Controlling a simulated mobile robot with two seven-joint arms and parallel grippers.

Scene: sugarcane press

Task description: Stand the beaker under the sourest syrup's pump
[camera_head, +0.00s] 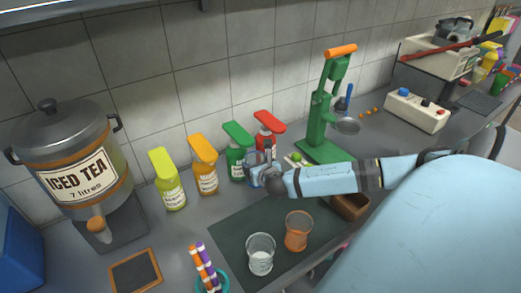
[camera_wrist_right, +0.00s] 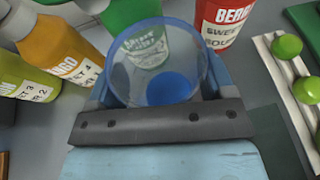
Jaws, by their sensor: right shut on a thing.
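My right gripper (camera_head: 260,172) is shut on a clear beaker (camera_wrist_right: 155,75) with a blue patch at its bottom, close in front of the green and red pumps. Four syrup pump bottles stand along the wall: yellow-green (camera_head: 169,180), orange mango (camera_head: 204,165), green (camera_head: 237,152) and red berry (camera_head: 267,135). In the right wrist view, the green bottle's label shows through the beaker and the red bottle (camera_wrist_right: 222,25) stands behind right. Its sweet and sour figures are not readable. The yellow-green bottle's label (camera_wrist_right: 30,92) is partly cut off. My left gripper is not in view.
A dark mat (camera_head: 235,225) holds a clear glass (camera_head: 261,255) and an orange glass (camera_head: 298,231). An iced tea urn (camera_head: 75,165) stands left, a green press (camera_head: 322,115) right. A rack with green fruit (camera_wrist_right: 287,46) lies right of the gripper.

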